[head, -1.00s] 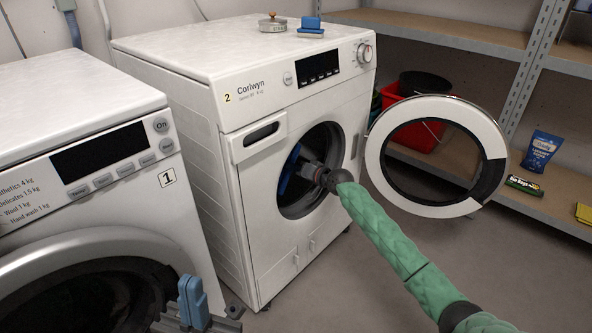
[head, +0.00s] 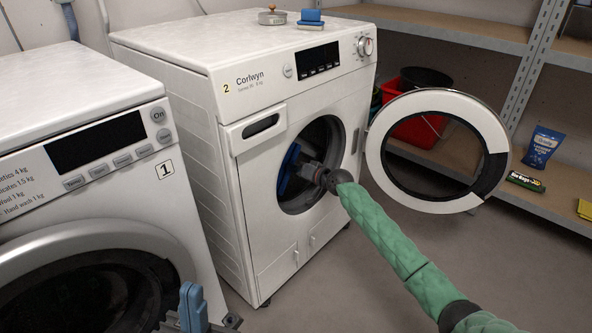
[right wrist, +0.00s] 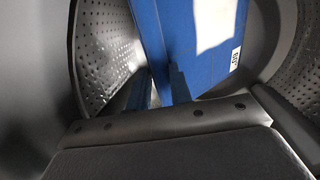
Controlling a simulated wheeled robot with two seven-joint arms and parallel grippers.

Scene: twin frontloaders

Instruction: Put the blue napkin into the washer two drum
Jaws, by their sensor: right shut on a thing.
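Washer two (head: 236,140) stands with its round door (head: 376,165) swung open to the right. My right gripper (head: 298,165) reaches through its round opening into the drum. The right wrist view shows the perforated drum wall (right wrist: 105,50) on both sides. There my right gripper (right wrist: 160,88) is shut on the blue napkin (right wrist: 170,25), which has a white patch and a small label. In the head view the napkin (head: 288,168) shows as a blue strip at the opening. My left gripper (head: 192,308) is at the bottom edge; its finger gap is unclear.
Washer one (head: 60,85) stands at the left. A round tin (head: 271,17) and a blue sponge-like block (head: 311,18) sit on washer two. The floor in front is clear.

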